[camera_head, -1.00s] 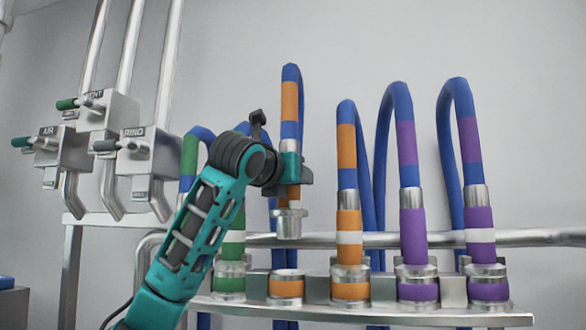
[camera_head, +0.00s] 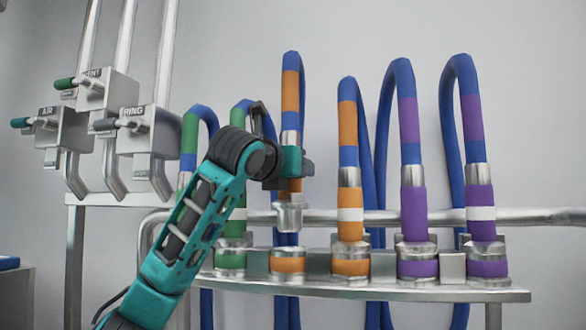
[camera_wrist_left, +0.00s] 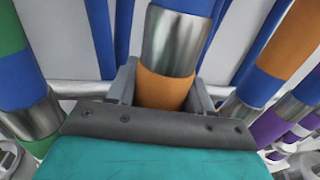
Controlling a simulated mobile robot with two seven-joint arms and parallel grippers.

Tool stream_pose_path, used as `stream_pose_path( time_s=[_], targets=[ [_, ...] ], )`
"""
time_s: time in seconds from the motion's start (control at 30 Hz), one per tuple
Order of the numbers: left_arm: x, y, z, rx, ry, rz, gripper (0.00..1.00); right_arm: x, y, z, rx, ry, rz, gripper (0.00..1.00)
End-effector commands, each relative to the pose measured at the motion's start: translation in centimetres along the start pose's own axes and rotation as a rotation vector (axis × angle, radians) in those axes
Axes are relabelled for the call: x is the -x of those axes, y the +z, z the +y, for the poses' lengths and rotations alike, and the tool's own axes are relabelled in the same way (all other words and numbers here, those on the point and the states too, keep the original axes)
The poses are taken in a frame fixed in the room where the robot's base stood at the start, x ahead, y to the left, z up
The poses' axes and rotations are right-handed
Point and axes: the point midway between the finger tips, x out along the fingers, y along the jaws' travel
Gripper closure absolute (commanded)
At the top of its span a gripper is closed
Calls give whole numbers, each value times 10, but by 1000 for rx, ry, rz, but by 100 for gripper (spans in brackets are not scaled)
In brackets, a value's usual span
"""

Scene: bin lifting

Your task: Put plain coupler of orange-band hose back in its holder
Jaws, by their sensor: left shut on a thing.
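The plain coupler of the orange-band hose (camera_head: 289,217) hangs upright in my left gripper (camera_head: 290,165), its silver lower end a little above the orange-ringed holder (camera_head: 287,264). The coupler end and the holder are apart and look roughly in line in the head view. The hose (camera_head: 290,92) arches up blue and orange behind the gripper. In the left wrist view the fingers stand on either side of the coupler's orange sleeve (camera_wrist_left: 163,90), below a silver collar. The coupler's lower end and the holder are hidden there. My right gripper is not in view.
Close on the right, a white-banded orange coupler (camera_head: 350,215) sits in its holder, then two purple couplers (camera_head: 413,213). A green coupler (camera_head: 233,228) stands on the left, partly behind my arm. A metal rail (camera_head: 540,215) runs behind; valve boxes (camera_head: 150,132) hang upper left.

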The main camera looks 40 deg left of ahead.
Motion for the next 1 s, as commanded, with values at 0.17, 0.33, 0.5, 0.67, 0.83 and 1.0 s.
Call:
stream_pose_path(
  time_s=[0.17, 0.33, 0.5, 0.67, 0.83, 1.0],
  targets=[
    [0, -9, 0, 0, 0, -3, 97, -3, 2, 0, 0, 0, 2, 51],
    [0, -18, 0, -1, 1, -2, 97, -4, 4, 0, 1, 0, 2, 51],
    [0, -25, 0, 0, 0, -2, 97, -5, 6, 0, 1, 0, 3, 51],
    [0, -26, 0, 1, 0, -3, 97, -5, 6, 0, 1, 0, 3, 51],
    [1, -26, 0, 1, 0, -3, 97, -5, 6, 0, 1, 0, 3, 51],
    [1, -30, 0, 0, 0, -3, 97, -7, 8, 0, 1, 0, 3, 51]
  ],
)
